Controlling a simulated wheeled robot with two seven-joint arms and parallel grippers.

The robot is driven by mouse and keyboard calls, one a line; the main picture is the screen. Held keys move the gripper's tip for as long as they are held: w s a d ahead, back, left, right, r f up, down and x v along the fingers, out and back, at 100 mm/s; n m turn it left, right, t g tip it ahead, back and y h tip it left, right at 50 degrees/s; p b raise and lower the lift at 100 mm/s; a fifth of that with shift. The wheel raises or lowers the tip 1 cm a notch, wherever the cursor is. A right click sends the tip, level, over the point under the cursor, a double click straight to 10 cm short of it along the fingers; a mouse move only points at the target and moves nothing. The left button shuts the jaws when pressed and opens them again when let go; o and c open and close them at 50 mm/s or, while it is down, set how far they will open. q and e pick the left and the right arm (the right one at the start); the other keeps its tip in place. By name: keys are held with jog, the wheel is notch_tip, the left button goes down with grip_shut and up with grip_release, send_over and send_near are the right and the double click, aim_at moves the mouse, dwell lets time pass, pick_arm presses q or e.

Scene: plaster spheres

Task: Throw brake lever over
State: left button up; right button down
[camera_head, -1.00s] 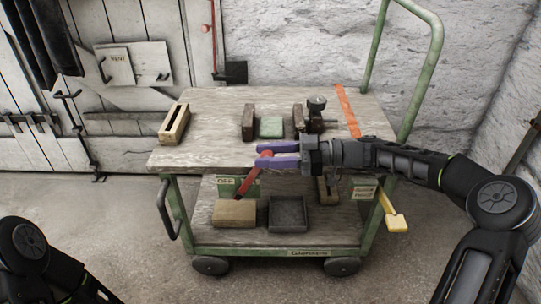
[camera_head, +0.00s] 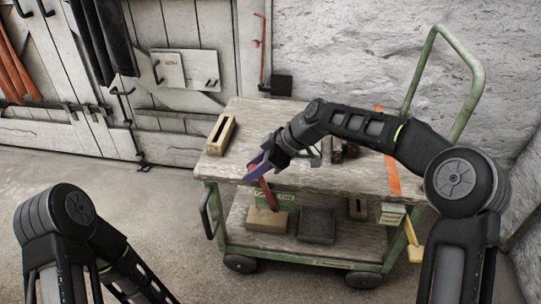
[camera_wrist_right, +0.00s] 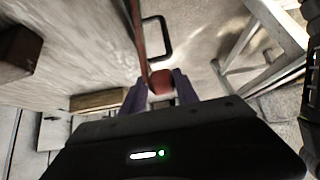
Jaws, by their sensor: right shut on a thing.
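The red brake lever (camera_head: 266,190) stands at the front of the green cart, its upper end tilted to the left. My right gripper (camera_head: 256,168), with purple fingers, is shut on its upper end. In the right wrist view the red knob (camera_wrist_right: 161,82) sits between the purple fingers (camera_wrist_right: 160,92), and the red bar runs away from it. The lever's base is hard to make out. My left arm shows at the lower left of the head view, but its gripper is out of view.
The cart's wooden top (camera_head: 345,182) holds a slotted wooden block (camera_head: 221,135) and an orange strip (camera_head: 391,172). My right arm hides several items there. The lower shelf carries a tan block (camera_head: 266,220) and a dark tray (camera_head: 317,225). A yellow-ended lever (camera_head: 413,250) hangs at the right.

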pick_arm(q)
jog(key=shift+r+p, duration=1.6)
jog(key=shift+r, duration=0.55)
pick_arm(e)
jog(key=shift+a+f+g+h, duration=0.15)
jog(key=shift+a+f+h, duration=0.25)
jog(key=shift+a, duration=0.25)
jog(key=shift+a+f+g+h, duration=0.2)
jog(key=shift+a+f+h, duration=0.15)
jog(key=shift+a, duration=0.25)
jog(key=shift+a+f+g+h, duration=0.15)
jog(key=shift+a+f+h, duration=0.15)
jog(key=shift+a+h, duration=0.25)
jog(key=shift+a, duration=0.1)
jog(key=c, duration=1)
grip_release()
jog(key=shift+r, duration=0.1)
jog(key=shift+c, duration=0.2)
pick_arm(q)
jog(key=shift+a, duration=0.1)
pick_arm(e)
jog(key=shift+w, duration=0.15)
jog(key=shift+r, duration=0.1)
jog(key=p+v, duration=0.1)
jog(key=v, duration=0.6)
jog(key=shift+d+r, duration=0.2)
jog(key=shift+r, duration=0.05)
pick_arm(q)
jog(key=shift+r, duration=0.45)
